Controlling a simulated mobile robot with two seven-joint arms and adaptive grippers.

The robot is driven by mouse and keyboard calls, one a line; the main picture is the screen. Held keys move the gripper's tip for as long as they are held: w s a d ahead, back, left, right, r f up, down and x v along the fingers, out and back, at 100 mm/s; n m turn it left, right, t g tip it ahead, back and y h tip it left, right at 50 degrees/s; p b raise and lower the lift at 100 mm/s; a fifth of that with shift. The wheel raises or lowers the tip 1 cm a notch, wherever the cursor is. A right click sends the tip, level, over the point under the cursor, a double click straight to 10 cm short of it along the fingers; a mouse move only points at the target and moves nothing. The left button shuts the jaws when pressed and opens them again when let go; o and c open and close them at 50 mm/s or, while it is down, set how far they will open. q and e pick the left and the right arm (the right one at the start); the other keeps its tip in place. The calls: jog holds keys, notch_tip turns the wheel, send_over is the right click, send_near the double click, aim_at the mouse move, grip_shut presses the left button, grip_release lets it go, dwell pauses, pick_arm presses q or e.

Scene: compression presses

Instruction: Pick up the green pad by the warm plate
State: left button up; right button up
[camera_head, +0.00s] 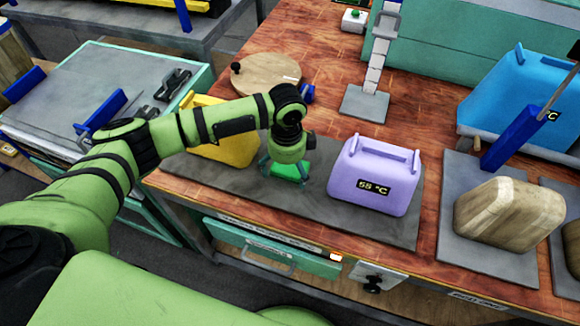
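The green pad (289,172) lies on or just above a dark grey mat (340,218), left of a lilac block (376,177) whose display reads 55 °C. My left gripper (286,168) points down over the pad, with its fingers apart on either side of it. Whether the fingers touch the pad cannot be told, and the wrist hides part of the pad. I cannot tell which thing is the warm plate. My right gripper is not in view.
A yellow block (226,140) stands behind and left of my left gripper. A round wooden board (266,75) lies at the back. A wooden block (508,216) and a blue block (515,98) with a display stand at the right. Bare red-brown tabletop (420,125) lies between.

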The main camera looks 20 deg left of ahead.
aim_at(287, 170)
pick_arm(q)
jog(key=c, duration=0.3)
jog(key=shift+c, duration=0.4)
notch_tip(287, 170, up, 10)
jog(key=b, duration=0.1)
jog(key=o, duration=0.3)
jog(key=shift+r, duration=0.1)
jog(key=c, duration=0.4)
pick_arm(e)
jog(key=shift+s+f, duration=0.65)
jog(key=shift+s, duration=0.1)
